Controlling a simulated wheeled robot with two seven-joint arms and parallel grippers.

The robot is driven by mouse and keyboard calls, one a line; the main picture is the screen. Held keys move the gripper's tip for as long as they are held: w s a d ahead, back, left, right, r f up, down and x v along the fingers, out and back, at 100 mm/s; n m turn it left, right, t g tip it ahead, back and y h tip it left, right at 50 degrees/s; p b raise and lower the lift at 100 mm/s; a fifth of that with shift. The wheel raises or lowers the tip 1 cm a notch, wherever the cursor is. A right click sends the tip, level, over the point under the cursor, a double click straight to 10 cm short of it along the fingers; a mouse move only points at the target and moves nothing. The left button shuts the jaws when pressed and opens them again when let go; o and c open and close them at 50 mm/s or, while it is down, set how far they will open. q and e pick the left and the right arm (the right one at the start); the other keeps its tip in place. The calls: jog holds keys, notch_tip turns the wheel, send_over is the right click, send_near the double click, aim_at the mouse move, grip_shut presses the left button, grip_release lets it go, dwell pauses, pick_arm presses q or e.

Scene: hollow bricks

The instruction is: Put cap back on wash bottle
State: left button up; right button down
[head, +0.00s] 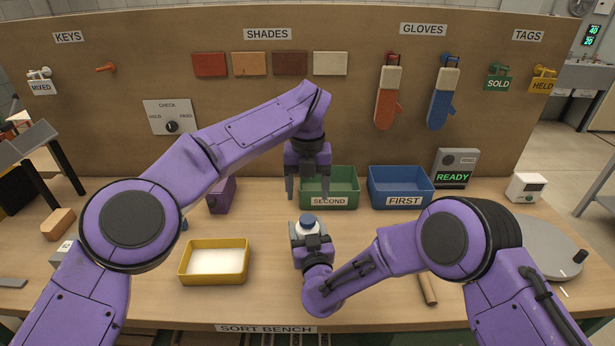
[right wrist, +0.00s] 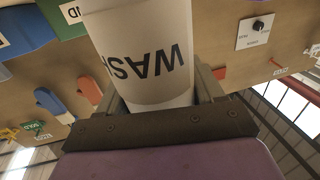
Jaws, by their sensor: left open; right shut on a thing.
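The white wash bottle (head: 312,240) stands upright near the middle of the bench. In the right wrist view the bottle (right wrist: 145,55) appears upside down with its "WASH" lettering. A blue cap (head: 308,221) sits on top of the bottle; I cannot tell how firmly it is seated. My right gripper (head: 311,238) is shut around the bottle, with its fingers on either side in the right wrist view (right wrist: 160,95). My left gripper (head: 307,194) is open and empty, pointing down above and slightly behind the cap, apart from it.
A green SECOND bin (head: 345,186) and a blue FIRST bin (head: 401,205) stand behind. A yellow tray (head: 183,272) with white contents is at left. A purple block (head: 221,196), a wooden block (head: 58,224) and a grey turntable (head: 545,248) are also on the bench.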

jog(key=shift+c, duration=0.3)
grip_release()
pick_arm(q)
notch_tip(320, 180, up, 4)
jog(key=shift+r, duration=0.1)
notch_tip(320, 180, down, 3)
jog(key=b, duration=0.3)
pick_arm(e)
jog(key=s+d, duration=0.2)
jog(key=s, duration=0.8)
jog(key=shift+s, duration=0.15)
